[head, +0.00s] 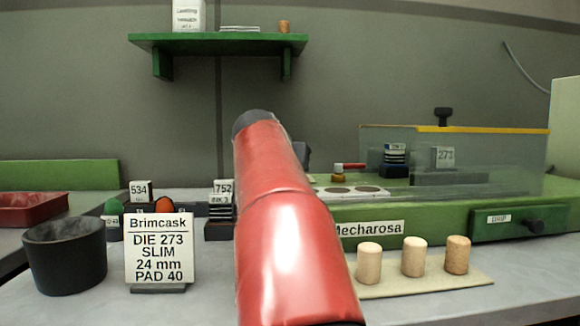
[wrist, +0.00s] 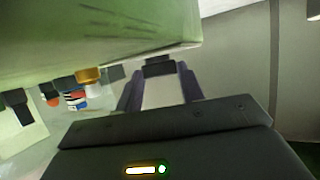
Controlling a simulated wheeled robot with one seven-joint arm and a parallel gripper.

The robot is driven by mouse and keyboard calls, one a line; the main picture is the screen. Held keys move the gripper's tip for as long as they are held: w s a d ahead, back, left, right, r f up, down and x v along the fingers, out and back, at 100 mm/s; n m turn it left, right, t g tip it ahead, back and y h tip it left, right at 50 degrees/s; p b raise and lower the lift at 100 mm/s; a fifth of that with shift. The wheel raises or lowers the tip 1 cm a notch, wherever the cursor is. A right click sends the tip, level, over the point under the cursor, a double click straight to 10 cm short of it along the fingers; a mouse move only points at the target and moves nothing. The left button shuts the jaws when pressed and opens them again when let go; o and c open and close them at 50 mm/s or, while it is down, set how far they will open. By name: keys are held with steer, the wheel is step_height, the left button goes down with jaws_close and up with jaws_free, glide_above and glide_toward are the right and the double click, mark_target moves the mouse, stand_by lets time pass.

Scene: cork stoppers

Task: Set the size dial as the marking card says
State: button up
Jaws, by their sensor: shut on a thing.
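The marking card (head: 159,250) stands upright at the front left and reads "Brimcask, DIE 273, SLIM, 24 mm, PAD 40". The green Mecharosa machine (head: 440,205) stands at the right; its green body (wrist: 90,35) fills the upper left of the wrist view. My gripper (wrist: 160,85) is beside this body, its fingers shut on a small dark piece (wrist: 158,66) that looks like the size dial. No scale or setting on it can be read. In the head view my red arm hides the fingers and the dial.
A block labelled 273 (head: 443,157) sits behind the machine's clear guard (head: 480,150). Three corks (head: 413,257) stand on a pale mat (head: 430,284) in front. A black cup (head: 65,257) stands left of the card. Blocks labelled 534 (head: 140,190) and 752 (head: 222,187) stand behind.

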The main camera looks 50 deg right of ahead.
steer(key=shift+n+t, duration=0.3)
steer(key=shift+t, duration=0.1)
steer(key=o, duration=1)
steer(key=shift+s, duration=0.1)
steer(key=shift+v, duration=3.85)
steer(key=shift+r, duration=0.1)
